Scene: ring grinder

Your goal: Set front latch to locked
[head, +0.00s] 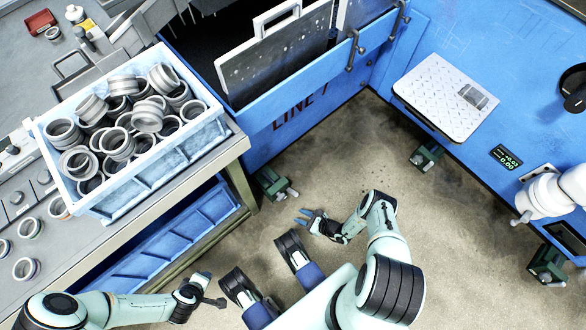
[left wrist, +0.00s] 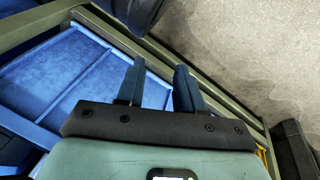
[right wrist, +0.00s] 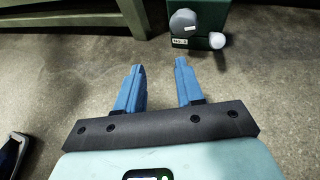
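No part is clearly marked as the front latch. Two dark bar handles, one nearer (head: 355,50) and one farther (head: 400,18), sit on the blue machine's (head: 345,82) upper edge; I cannot tell whether either is a latch. A green block (head: 273,184) with a grey knob and a white knob stands on the floor by the machine's lower corner. It also shows ahead in the right wrist view (right wrist: 198,20). My right gripper (head: 301,217) is open and empty above the floor, short of this block. My left gripper (head: 207,282) is open and empty beside the bench.
A blue crate of grey rings (head: 150,180) stands on the bench (head: 60,250) at left. A blue tray (left wrist: 60,72) lies under the bench. More green blocks (head: 427,155) stand at right below a blue counter (head: 500,60).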

